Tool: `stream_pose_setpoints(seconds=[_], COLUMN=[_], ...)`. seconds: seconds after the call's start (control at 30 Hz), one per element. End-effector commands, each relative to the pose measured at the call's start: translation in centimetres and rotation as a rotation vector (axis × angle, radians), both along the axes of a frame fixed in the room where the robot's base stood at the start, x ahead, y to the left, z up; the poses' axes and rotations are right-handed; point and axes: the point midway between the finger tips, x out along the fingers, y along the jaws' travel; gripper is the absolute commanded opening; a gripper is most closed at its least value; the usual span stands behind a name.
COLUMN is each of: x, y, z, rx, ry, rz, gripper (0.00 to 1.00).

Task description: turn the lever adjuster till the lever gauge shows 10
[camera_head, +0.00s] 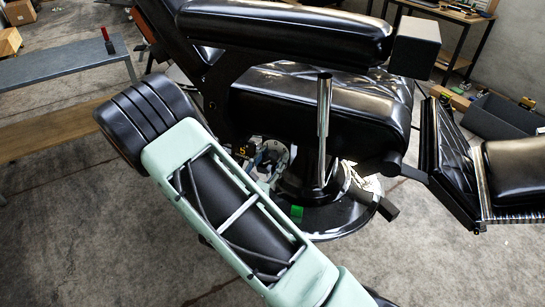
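The barber chair (340,100) is black and padded, standing on a round dark base (340,222). A chrome upright lever (324,125) rises beside the seat; I cannot tell whether it is the lever adjuster. A small green patch (296,212) shows on the base front; whether it is the lever gauge is unclear, and no figure is readable. My mint-green arm crosses the foreground. Grey, black and yellow parts (265,158) show behind it, left of the lever; they may belong to my gripper. Its fingers cannot be made out, nor any contact.
The armrest (290,30) overhangs the seat, and the footrest (455,165) juts out to the right. A black pedal-like bar (388,208) sticks out at the base's right. A grey bench (68,65) stands at upper left. The front right floor is clear.

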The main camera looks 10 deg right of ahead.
Motion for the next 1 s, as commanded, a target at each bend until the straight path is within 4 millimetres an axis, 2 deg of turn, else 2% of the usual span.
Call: stream_pose_setpoints(seconds=[0.03,0.3,0.67,1.0], x=[-0.01,-0.03,-0.05,-0.10], y=[0.01,0.01,0.02,0.00], z=[0.00,0.00,0.17,0.42], rx=[0.000,0.000,-0.051,-0.250], ry=[0.000,0.000,0.038,0.188], rz=[0.000,0.000,0.000,0.001], gripper=[0.29,0.00,0.00,0.00])
